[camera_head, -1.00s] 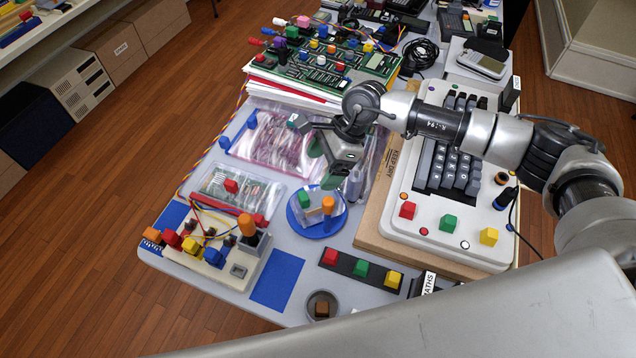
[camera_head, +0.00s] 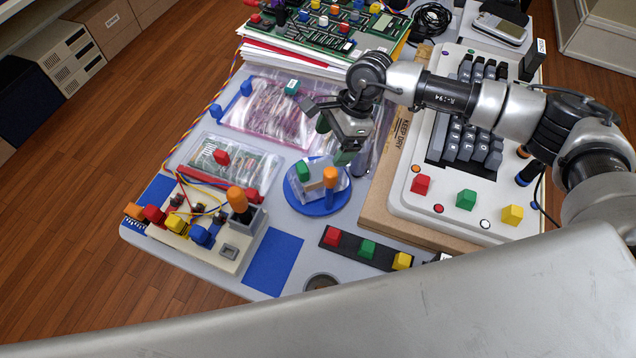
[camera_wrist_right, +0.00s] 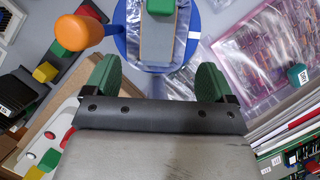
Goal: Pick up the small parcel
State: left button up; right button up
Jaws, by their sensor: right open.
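The small parcel looks to be the little tan block (camera_head: 314,187) in clear wrap on a round blue disc (camera_head: 303,207). A green knob (camera_head: 302,171) sits at one end of it. In the right wrist view the tan block (camera_wrist_right: 157,45) lies ahead of the jaws, roughly centred between them, with the green knob at its far end. My right gripper (camera_head: 333,142) is open and empty, beyond the disc in the head view. Its two green fingers show spread apart in the wrist view (camera_wrist_right: 157,80). My left gripper is not in view.
An orange-topped peg (camera_head: 330,176) stands close beside the block. Bagged circuit boards (camera_head: 268,112) lie to the left, a keyboard unit (camera_head: 425,190) on cardboard to the right. A strip of coloured buttons (camera_head: 345,240) lies in front. A blue patch (camera_head: 272,262) of table is bare.

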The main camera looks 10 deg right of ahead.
aim_at(319, 171)
jog(key=shift+f, duration=0.6)
jog(key=shift+a+f, duration=0.1)
jog(key=shift+f, duration=0.1)
jog(key=x, duration=0.5)
jog(key=shift+p+x, duration=1.05)
jog(key=shift+x, duration=1.7)
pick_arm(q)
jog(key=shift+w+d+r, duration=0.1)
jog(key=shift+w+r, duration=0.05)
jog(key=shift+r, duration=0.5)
pick_arm(e)
jog(key=shift+s+r, duration=0.1)
jog(key=shift+s, duration=0.1)
jog(key=c, duration=1.1)
